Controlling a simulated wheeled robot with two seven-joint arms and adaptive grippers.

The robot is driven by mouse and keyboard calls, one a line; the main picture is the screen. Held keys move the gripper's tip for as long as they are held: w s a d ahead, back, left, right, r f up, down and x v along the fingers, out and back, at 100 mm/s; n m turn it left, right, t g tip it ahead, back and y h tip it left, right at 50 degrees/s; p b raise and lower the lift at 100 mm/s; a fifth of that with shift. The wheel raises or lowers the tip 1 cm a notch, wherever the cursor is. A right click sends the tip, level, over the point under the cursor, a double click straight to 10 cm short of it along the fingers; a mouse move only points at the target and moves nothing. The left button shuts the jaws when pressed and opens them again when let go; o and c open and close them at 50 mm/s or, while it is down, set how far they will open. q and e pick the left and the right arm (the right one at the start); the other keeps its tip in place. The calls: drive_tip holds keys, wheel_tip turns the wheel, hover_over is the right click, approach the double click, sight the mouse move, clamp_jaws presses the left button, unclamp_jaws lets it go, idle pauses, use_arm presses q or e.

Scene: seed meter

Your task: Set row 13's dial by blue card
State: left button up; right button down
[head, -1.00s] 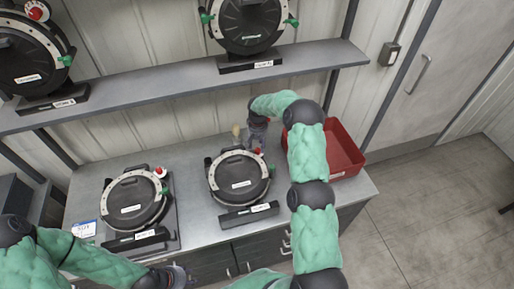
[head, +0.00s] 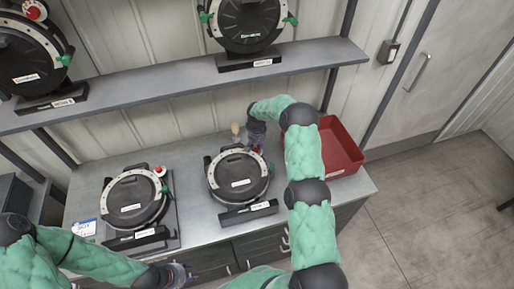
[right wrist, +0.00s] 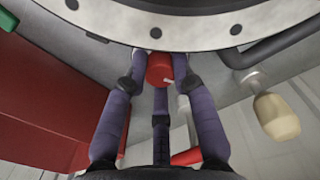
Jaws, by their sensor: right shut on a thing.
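Two round black seed meters with pale rims stand on the bench: one in the middle (head: 238,178) and one at left (head: 134,200). Their labels are too small to read. My right gripper (right wrist: 160,75) is at the back right edge of the middle meter, its fingers closed around a red dial (right wrist: 160,68) with a small white pointer mark. In the head view the gripper largely hides this dial. A white card with blue print (head: 84,228) lies at the bench's left end; its text is unreadable. My left gripper (head: 188,274) is low at the bench's front edge, its fingers unclear.
A red bin (head: 340,150) stands at the bench's right, close to my right arm. A beige-knobbed crank (right wrist: 277,115) sits beside the dial. More meters stand on the shelf (head: 170,87) above. The left meter has its own red dial (head: 160,171).

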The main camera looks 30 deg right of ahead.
drive_tip(key=shift+f+n+b, duration=0.15)
drive_tip(key=shift+n+b, duration=0.25)
drive_tip(key=shift+b, duration=0.2)
drive_tip(key=shift+n, duration=0.3)
drive_tip(key=c, duration=1)
unclamp_jaws()
drive_tip(key=shift+r, duration=0.2)
